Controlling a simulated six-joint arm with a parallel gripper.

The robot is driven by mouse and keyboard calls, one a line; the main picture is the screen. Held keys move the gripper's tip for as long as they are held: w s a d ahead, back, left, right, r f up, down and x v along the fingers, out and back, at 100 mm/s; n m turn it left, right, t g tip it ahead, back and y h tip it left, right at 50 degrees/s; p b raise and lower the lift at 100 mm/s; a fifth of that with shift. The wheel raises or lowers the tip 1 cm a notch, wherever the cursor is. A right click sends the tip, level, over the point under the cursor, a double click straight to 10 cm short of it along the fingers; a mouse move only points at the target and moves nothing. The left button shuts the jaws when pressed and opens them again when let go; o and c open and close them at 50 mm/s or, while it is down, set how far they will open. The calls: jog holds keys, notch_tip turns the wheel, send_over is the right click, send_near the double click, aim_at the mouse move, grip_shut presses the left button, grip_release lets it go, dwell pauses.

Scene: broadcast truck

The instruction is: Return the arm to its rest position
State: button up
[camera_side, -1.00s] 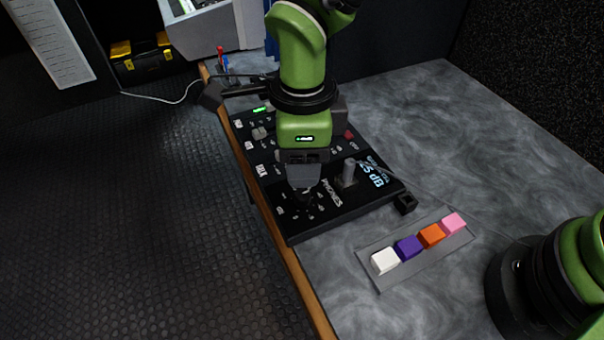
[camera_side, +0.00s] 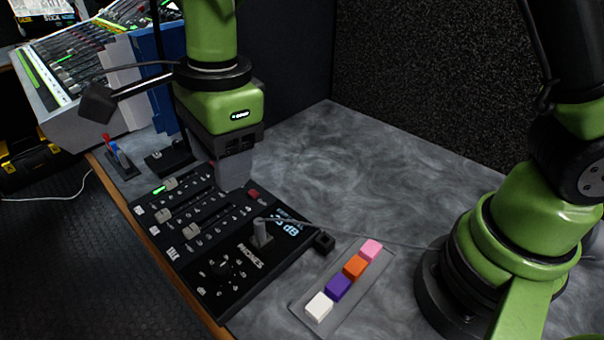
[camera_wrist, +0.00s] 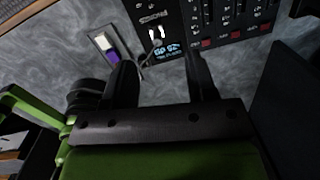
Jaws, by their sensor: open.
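My gripper (camera_side: 237,172) is above the back right part of a black control panel in the side view. In the wrist view its two dark fingers (camera_wrist: 160,85) stand apart with nothing between them. The panel (camera_side: 215,290) lies on the grey marbled desk and carries faders, knobs, a small lever (camera_side: 262,235) and a red button (camera_side: 254,195). The panel also shows at the top of the wrist view (camera_wrist: 185,22). The fingertips are partly hidden in the side view, so their height over the panel is hard to tell.
A thin cable (camera_side: 390,242) crosses the desk. A large mixing console (camera_side: 75,60) stands at the back left. The desk (camera_side: 370,165) to the right is clear.

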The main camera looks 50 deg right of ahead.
jog(key=s+d+r+n+t+y, duration=0.1)
jog(key=s+d+r+n+t, duration=0.15)
jog(key=d+r+n, duration=0.2)
jog(key=s+d+r+n+t, duration=0.1)
jog(key=s+d+r+n, duration=0.2)
jog(key=d+r, duration=0.3)
jog(key=s+d+r+n+t, duration=0.1)
jog(key=s+d+n+t, duration=0.2)
jog(key=s+d+n, duration=0.3)
jog(key=shift+s+d+n, duration=0.25)
jog(key=shift+s+n, duration=0.6)
jog(key=shift+s, duration=1.1)
